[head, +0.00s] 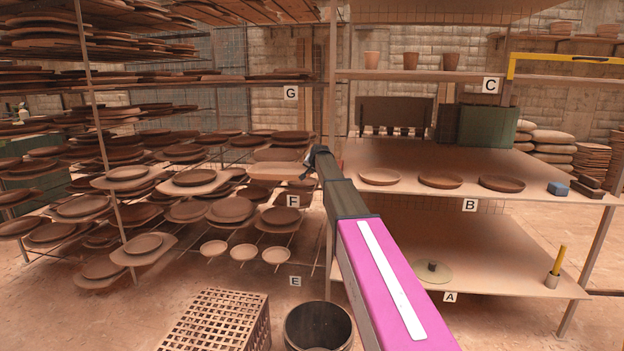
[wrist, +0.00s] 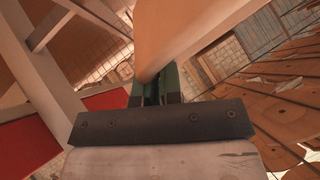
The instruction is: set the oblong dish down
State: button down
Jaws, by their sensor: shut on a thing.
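My gripper (head: 309,160) is at the end of my arm, in front of the left racks close to the upright between the two shelf units. In the wrist view its green fingers (wrist: 160,88) are shut on the edge of the oblong dish (wrist: 195,28), a smooth tan piece reaching up out of the picture. The dish stands out beyond the fingertips; its far end is cut off. In the head view a flat tan shape (head: 282,155) just left of the gripper seems to be the dish, held in front of the racks. I cannot tell its exact height above them.
Left racks hold many brown plates on boards (head: 194,179). Three round dishes (head: 440,181) stand on the right shelf marked B, with a blue block (head: 558,188). A crate (head: 215,322) and bin (head: 318,328) stand below.

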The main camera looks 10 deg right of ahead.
jog(key=shift+f, duration=1.95)
jog(key=c, duration=1.3)
grip_release()
jog(key=v, duration=1.2)
jog(key=s+f+n+g, duration=0.2)
jog(key=s+f+g, duration=0.1)
jog(key=s+f, duration=1.1)
jog(key=s+f+n+g, duration=0.1)
jog(key=s+f+g, duration=0.1)
jog(key=s+f, duration=0.5)
jog(key=s+a+f+n+g, duration=0.1)
jog(key=s+f, duration=0.6)
jog(key=s, duration=0.9)
jog(key=s+f+n+g+h, duration=0.1)
jog(key=s+f+g, duration=0.3)
jog(key=s+f, duration=0.3)
jog(key=shift+s+a+f+n, duration=0.1)
jog(key=shift+s+n, duration=0.1)
jog(key=shift+s, duration=1.15)
jog(key=shift+s+a+f+n, duration=0.1)
jog(key=shift+s+a+n, duration=0.1)
jog(key=shift+s, duration=1.15)
